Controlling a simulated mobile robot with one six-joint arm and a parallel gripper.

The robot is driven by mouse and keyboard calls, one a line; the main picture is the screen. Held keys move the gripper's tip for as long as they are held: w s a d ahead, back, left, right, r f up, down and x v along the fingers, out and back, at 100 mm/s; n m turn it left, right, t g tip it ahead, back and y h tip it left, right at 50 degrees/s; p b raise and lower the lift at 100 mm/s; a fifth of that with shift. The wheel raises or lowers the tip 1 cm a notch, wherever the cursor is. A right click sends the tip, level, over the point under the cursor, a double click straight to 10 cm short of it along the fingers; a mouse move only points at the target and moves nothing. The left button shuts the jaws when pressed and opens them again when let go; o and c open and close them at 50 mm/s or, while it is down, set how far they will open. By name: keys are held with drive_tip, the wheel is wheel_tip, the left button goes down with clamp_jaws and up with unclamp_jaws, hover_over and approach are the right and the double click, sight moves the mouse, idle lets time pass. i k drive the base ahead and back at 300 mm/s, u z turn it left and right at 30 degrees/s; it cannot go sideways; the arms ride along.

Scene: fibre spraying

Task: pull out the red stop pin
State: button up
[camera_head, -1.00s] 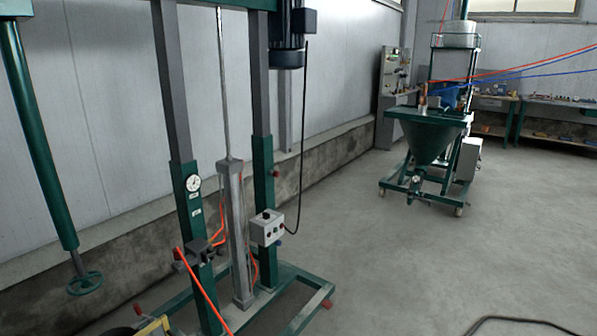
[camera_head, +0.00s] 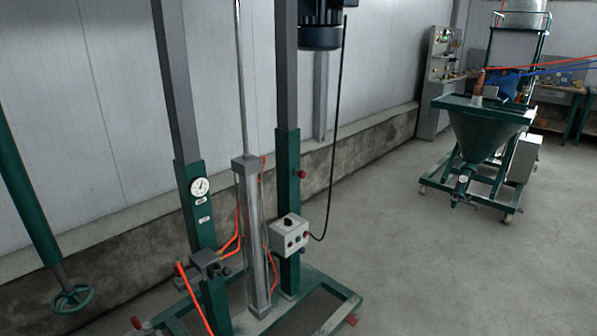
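A small red knob (camera_head: 301,174) sticks out from the right side of the stand's right green post, above the grey control box; it looks like the stop pin, but it is too small to be sure. The green and grey stand (camera_head: 189,205) has two posts with a metal cylinder (camera_head: 252,235) upright between them. Other red parts are a base end at the front right (camera_head: 351,320) and one at the left (camera_head: 137,322). My gripper is not in view.
A grey control box (camera_head: 289,233) with a black cable hangs on the right post. Orange hoses run around the cylinder. A green column with a handwheel (camera_head: 73,298) is at left. A hopper cart (camera_head: 484,130) stands at back right. The floor right of the stand is clear.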

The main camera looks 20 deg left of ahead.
sight(301, 174)
drive_tip(key=u, duration=0.45)
drive_tip(key=i, duration=0.85)
drive_tip(key=u, duration=0.55)
